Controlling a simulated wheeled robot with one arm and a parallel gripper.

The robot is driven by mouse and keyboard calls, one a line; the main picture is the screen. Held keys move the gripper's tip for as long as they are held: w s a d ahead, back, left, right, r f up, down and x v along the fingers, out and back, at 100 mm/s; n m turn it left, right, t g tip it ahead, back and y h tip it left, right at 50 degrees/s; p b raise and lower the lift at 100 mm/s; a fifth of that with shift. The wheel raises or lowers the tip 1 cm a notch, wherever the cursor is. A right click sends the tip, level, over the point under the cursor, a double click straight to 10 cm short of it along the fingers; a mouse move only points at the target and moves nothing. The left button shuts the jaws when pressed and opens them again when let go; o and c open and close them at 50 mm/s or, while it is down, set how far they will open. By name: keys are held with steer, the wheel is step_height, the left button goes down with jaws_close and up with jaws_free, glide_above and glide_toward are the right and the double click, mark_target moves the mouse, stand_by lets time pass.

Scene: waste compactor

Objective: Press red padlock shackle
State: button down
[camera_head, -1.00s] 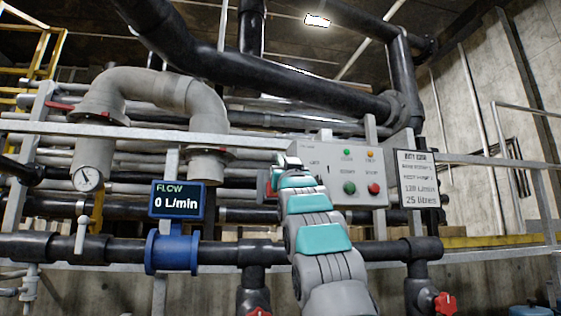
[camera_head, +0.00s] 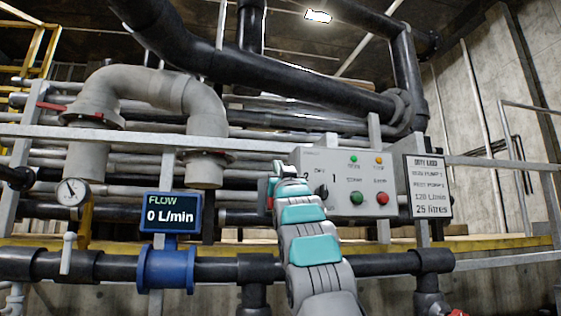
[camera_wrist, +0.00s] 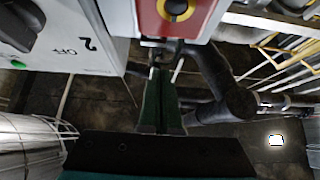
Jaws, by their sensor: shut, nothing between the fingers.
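A small red sliver of an isolator box shows beside my arm in the head view (camera_head: 270,203); my arm hides most of it. In the wrist view the box's red face (camera_wrist: 148,18) carries a yellow and black round knob (camera_wrist: 176,8) at the top. My gripper (camera_wrist: 163,72) is shut and empty, its two dark green fingers pointing up towards the box's edge. A small dark fitting (camera_wrist: 165,46) sits just beyond the fingertips; I cannot tell whether they touch it. I cannot clearly make out a red padlock or its shackle.
A grey control box (camera_head: 345,183) with a selector, lights and green and red buttons is right of my gripper. A sign (camera_head: 429,187) hangs further right. A blue flow meter (camera_head: 170,212) and pipes are at left. A horizontal black pipe (camera_head: 385,264) runs below.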

steer(key=shift+s+f, duration=0.1)
steer(key=shift+f, duration=0.5)
step_height(320, 180, down, 3)
steer(key=b, duration=0.3)
steer(key=shift+r, duration=0.15)
step_height(320, 180, up, 5)
steer(key=p, duration=0.3)
steer(key=b+v, duration=0.6)
steer(key=v, duration=0.4)
steer(key=shift+f, duration=0.4)
